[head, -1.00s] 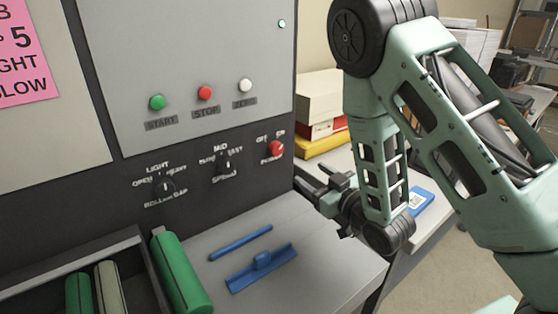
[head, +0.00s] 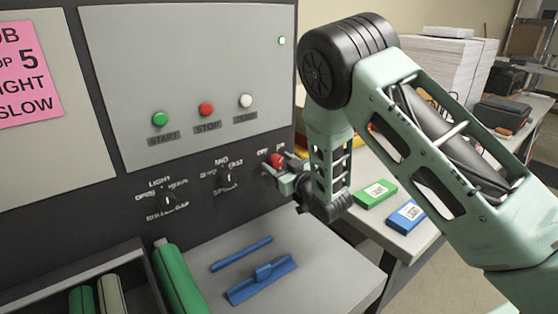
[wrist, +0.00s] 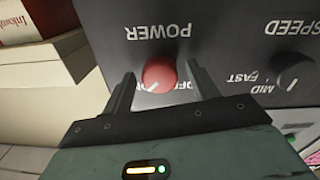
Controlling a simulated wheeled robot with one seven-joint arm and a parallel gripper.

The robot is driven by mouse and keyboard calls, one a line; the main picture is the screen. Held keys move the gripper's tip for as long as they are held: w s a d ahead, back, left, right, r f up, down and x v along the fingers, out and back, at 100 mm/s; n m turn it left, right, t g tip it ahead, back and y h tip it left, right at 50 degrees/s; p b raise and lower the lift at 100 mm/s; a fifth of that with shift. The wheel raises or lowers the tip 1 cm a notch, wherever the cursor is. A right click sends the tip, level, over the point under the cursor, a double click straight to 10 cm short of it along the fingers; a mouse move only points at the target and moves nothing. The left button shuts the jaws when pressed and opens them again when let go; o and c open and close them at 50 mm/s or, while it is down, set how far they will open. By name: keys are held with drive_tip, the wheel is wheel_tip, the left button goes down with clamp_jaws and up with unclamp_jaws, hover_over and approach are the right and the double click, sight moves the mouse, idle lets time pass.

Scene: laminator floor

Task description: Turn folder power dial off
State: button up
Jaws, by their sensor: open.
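The red power dial (head: 277,160) is on the dark lower panel of the machine, right of the speed dial (head: 229,178). It also shows in the wrist view (wrist: 159,74), upside down under the word POWER, with the OFF and ON marks partly hidden. My gripper (head: 272,170) is at the dial in the head view. In the wrist view my gripper (wrist: 158,82) is open, with one finger on each side of the dial. I cannot tell whether the fingers touch it. The dial's pointer is not clear.
Green START (head: 160,119), red STOP (head: 207,109) and a white button (head: 246,101) are above. The roller gap dial (head: 168,200) is at left. Blue tools (head: 262,279) lie on the ledge below. Green and blue labelled boxes (head: 375,194) lie on the table at right.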

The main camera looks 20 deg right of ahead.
drive_tip(key=shift+w, duration=0.15)
drive_tip(key=c, duration=1)
